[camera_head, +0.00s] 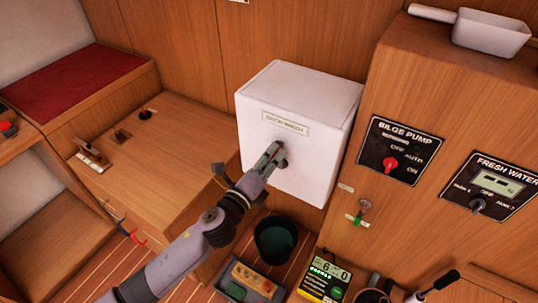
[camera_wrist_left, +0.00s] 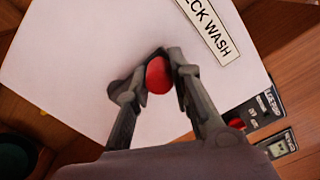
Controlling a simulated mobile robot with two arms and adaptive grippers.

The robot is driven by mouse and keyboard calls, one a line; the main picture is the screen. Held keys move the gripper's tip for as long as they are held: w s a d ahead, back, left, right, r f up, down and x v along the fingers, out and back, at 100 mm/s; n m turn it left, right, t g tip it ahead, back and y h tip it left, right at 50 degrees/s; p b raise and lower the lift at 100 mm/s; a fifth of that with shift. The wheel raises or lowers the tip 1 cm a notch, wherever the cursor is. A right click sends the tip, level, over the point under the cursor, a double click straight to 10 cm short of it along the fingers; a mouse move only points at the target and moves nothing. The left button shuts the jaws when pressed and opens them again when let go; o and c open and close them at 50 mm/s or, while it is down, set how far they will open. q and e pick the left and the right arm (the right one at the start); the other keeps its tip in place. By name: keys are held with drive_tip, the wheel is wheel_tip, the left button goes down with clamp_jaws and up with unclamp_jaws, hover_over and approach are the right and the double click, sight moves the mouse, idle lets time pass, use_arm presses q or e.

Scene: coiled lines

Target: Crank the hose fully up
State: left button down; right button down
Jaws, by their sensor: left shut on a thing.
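In the left wrist view my left gripper (camera_wrist_left: 165,80) is shut on a red knob (camera_wrist_left: 159,76) in front of a dark part on the box face. Most of the crank behind the knob is hidden by the fingers. I see no hose clearly. My right gripper is not in view.
A bilge pump panel (camera_head: 398,150) and a fresh water panel (camera_head: 495,185) are on the wood to the right. Below the box are a dark bucket (camera_head: 276,240), a small tool tray (camera_head: 253,280) and a green meter (camera_head: 325,278). A white scoop (camera_head: 490,32) lies upper right.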

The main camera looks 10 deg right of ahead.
use_arm(q)
drive_tip(key=shift+d+r, duration=0.15)
drive_tip(key=shift+r, duration=0.25)
drive_tip(key=c, duration=1.6)
unclamp_jaws()
drive_tip(key=shift+o, duration=0.9)
drive_tip(key=shift+s+f, duration=0.1)
drive_tip(key=shift+f, duration=0.1)
drive_tip(key=shift+s+a+f, duration=0.15)
drive_tip(key=shift+s+a, duration=0.05)
drive_tip(key=v, duration=1.1)
drive_tip(key=shift+s, duration=0.2)
